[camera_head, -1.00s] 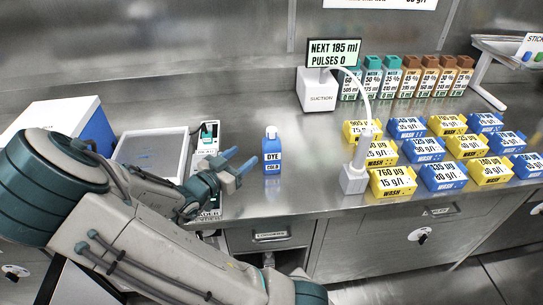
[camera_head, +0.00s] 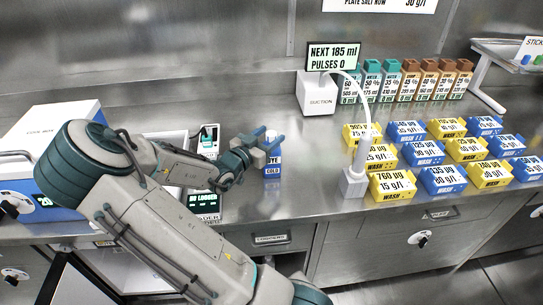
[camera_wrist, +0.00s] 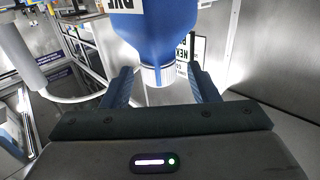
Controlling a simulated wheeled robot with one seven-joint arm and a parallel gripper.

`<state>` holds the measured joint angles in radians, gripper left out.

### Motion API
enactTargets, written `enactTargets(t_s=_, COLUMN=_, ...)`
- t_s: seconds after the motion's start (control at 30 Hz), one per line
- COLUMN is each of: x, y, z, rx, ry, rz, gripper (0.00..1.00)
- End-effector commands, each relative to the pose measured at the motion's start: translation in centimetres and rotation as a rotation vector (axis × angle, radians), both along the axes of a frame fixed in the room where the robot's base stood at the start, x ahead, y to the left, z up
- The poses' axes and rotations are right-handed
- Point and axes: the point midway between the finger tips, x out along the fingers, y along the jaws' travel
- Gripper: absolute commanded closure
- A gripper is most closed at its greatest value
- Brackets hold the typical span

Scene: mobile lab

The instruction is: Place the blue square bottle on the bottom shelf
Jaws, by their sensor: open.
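The blue square bottle (camera_head: 273,163), labelled DYE COLD, stands upright on the steel bench. In the wrist view the blue bottle (camera_wrist: 168,28) shows inverted, with its white cap pointing down the picture. My gripper (camera_head: 270,143) is at the bottle's upper part and hides some of it in the head view. In the wrist view my gripper (camera_wrist: 159,74) is open, with one finger on each side of the cap and gaps visible. I cannot make out a bottom shelf in these views.
A white suction unit (camera_head: 318,92) with a spout stands behind. Blue and yellow wash boxes (camera_head: 442,180) fill the bench at right, with a row of labelled bottles (camera_head: 408,82) behind. A white-and-blue box (camera_head: 60,125) and a logger (camera_head: 203,203) are at left.

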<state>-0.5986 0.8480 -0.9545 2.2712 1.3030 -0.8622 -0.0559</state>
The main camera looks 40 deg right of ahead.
Motion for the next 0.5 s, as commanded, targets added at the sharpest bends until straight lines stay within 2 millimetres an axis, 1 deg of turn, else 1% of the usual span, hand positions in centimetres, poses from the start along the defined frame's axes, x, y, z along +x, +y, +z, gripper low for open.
enactTargets(t_s=0.03, x=0.09, y=-0.72, z=0.03, rx=-0.001, ry=0.001, rz=-0.002, gripper=0.46)
enactTargets(t_s=0.13, x=0.26, y=-1.45, z=0.00, rx=0.000, ry=0.001, rz=-0.002, gripper=0.46)
enactTargets(t_s=0.37, x=0.36, y=-1.61, z=-0.05, rx=0.001, ry=0.000, rz=0.000, gripper=0.46)
enactTargets(t_s=0.4, x=0.35, y=-1.61, z=-0.05, rx=0.001, ry=0.000, rz=0.000, gripper=0.49)
enactTargets(t_s=0.47, x=0.34, y=-1.60, z=-0.05, rx=0.001, ry=0.000, rz=0.000, gripper=0.65)
enactTargets(t_s=0.5, x=0.34, y=-1.60, z=-0.05, rx=0.001, ry=0.000, rz=0.000, gripper=0.77)
